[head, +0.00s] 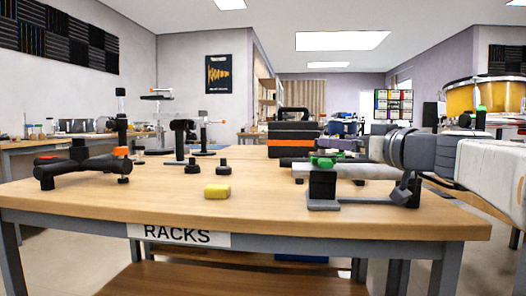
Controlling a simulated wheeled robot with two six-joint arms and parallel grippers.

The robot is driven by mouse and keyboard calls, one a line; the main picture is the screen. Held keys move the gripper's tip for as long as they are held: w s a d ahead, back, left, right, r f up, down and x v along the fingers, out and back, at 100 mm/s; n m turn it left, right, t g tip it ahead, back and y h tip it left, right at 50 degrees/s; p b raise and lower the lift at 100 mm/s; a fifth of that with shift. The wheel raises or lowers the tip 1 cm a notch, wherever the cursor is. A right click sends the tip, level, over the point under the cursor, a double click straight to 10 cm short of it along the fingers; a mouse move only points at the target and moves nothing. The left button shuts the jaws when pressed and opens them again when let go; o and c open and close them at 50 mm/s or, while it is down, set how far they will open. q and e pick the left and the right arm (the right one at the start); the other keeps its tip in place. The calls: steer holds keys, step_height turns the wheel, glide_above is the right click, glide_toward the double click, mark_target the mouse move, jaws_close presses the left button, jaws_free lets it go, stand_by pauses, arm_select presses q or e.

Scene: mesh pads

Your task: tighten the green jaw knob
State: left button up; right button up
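A green knob (323,161) sits on top of a black clamp block (322,184), which stands on a flat grey base at the right of the table. More green shows just behind the knob. A pale grey bar (362,172) runs from beside the block to the right. My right arm comes in from the right, and its dark grey wrist end (405,152) is just right of the knob, over the bar's right end. Its fingertips cannot be made out against the dark parts there. No contact with the green knob can be seen. My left gripper is not in view.
A black stand with an orange knob (121,151) is at the left. Small black knobs and stands are behind. A black and orange case (293,140) stands farther back. The front middle is clear.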

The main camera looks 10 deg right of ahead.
mark_target(315, 140)
steer(key=x, duration=0.9)
steer(key=shift+w+a, duration=0.1)
steer(key=shift+w, duration=0.1)
steer(key=shift+f, duration=0.1)
jaws_close()
